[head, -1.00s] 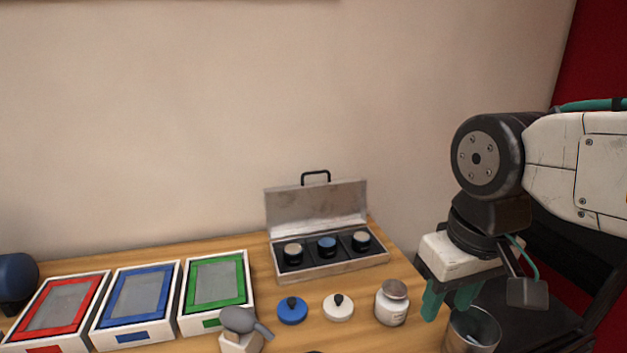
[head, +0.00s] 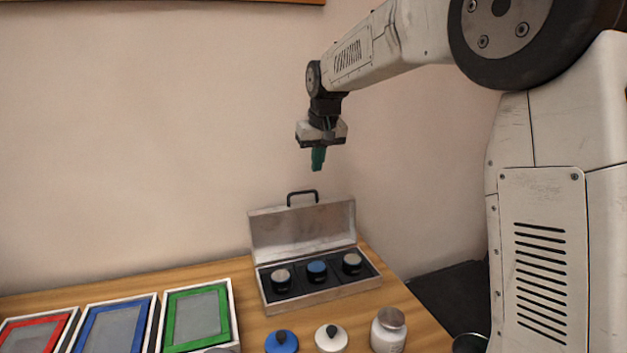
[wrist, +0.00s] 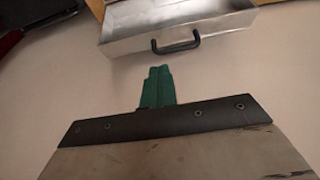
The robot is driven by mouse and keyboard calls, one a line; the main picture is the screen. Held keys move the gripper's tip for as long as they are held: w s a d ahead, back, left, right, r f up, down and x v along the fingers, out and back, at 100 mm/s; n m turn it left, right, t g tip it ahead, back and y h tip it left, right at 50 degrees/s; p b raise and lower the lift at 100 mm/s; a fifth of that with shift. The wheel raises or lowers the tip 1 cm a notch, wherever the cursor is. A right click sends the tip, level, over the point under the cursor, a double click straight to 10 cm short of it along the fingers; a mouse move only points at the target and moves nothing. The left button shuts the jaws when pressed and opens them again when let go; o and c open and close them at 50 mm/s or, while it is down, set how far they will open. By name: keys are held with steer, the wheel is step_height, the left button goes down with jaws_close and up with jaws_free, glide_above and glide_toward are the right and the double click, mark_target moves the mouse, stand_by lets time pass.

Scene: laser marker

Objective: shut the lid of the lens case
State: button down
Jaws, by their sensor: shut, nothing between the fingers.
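The lens case (head: 328,294) is a grey metal box on the wooden table, against the wall. Its lid (head: 302,228) stands up, open, with a black handle (head: 302,195) on its top edge. Three lenses sit in its dark compartments; the middle one (head: 317,270) has a blue top. My gripper (head: 318,168) is shut and empty, pointing down above the lid's handle and apart from it. In the wrist view the green fingers (wrist: 157,72) are together, close to the handle (wrist: 176,44) and the lid (wrist: 215,22) but not clearly touching.
Red, blue (head: 115,325) and green (head: 198,315) framed trays stand to the left. A blue knobbed disc (head: 281,342), a white one (head: 331,338) and a white jar (head: 388,330) stand in front of the case. The wall is close behind.

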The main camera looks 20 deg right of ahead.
steer(key=shift+t, duration=0.4)
steer(key=x, duration=0.2)
steer(key=w+x, duration=0.1)
steer(key=x, duration=0.5)
steer(key=shift+w+d+r, duration=0.15)
steer(key=shift+w+d, duration=0.15)
steer(key=shift+w, duration=0.1)
